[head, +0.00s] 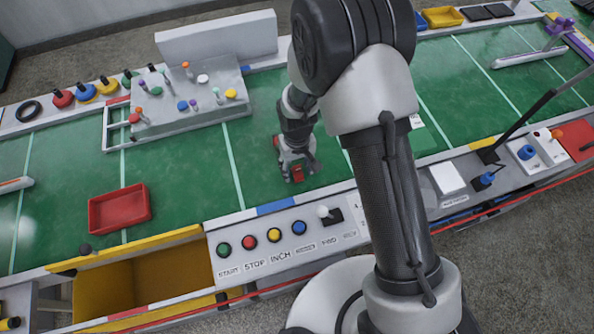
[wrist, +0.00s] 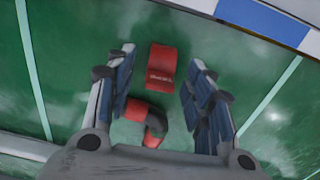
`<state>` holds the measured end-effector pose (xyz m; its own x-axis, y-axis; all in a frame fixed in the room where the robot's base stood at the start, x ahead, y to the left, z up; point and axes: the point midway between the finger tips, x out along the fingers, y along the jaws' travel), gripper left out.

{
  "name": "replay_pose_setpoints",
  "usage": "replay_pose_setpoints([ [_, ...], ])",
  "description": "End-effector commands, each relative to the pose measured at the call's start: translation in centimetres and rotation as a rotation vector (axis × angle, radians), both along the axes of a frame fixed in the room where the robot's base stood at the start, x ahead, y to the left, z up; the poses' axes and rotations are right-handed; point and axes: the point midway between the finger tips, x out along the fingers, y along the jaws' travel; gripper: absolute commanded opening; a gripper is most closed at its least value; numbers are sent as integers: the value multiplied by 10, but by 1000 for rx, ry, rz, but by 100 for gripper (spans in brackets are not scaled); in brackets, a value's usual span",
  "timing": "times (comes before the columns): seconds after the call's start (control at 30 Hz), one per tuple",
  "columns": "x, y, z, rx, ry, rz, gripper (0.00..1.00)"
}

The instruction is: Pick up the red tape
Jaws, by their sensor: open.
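I cannot tell for sure which of the two is the red tape. My gripper (wrist: 162,58) is open and points down, its two blue-padded fingers apart. In the head view my gripper (head: 298,179) is low over the belt, with red (head: 297,172) showing between its fingers.
A red tray (head: 119,196) lies to the left on the green belt (head: 185,165). A yellow-edged bin (head: 170,276) and a button panel (head: 262,241) line the near side. A grey fixture with coloured knobs (head: 180,100) stands behind. The belt around my gripper is mostly clear.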

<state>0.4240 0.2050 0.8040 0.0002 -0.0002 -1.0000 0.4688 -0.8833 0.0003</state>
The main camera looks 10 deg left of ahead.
Motion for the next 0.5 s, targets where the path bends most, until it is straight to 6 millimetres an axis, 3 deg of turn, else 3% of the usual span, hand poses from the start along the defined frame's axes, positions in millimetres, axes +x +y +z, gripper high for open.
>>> replay_pose_setpoints([
  [0.1,0,0,1,0,0,0,47],
  [0.5,0,0,1,0,0,0,20],
])
